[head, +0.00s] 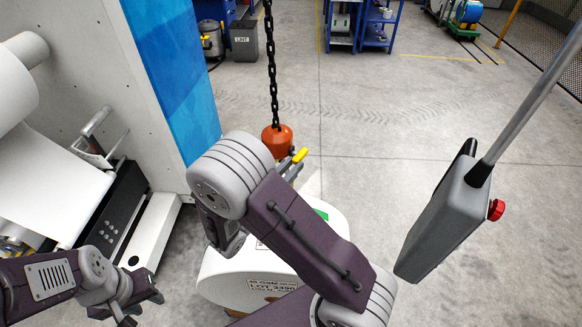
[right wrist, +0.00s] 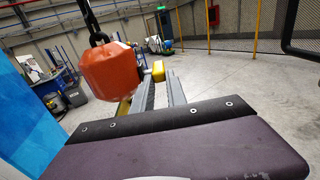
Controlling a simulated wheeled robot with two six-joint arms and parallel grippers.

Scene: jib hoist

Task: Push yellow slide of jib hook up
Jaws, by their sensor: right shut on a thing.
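The orange jib hook block (head: 278,140) hangs on a dark chain. The yellow slide (head: 300,155) shows as a small tab at its right side. In the right wrist view the orange block (right wrist: 107,72) is close on the left, and the yellow slide (right wrist: 158,71) is at the far end of my grey fingers. My right gripper (right wrist: 160,88) is shut on the slide; in the head view my right arm hides most of this gripper. The hook's lower part is hidden. My left gripper (head: 142,306) is low at the left, open and empty, away from the hook.
A white roll (head: 225,280) with a printed label stands below the hook, partly behind my right arm. A grey pendant with a red button (head: 450,215) hangs at the right. A white and blue machine (head: 165,75) stands at the left.

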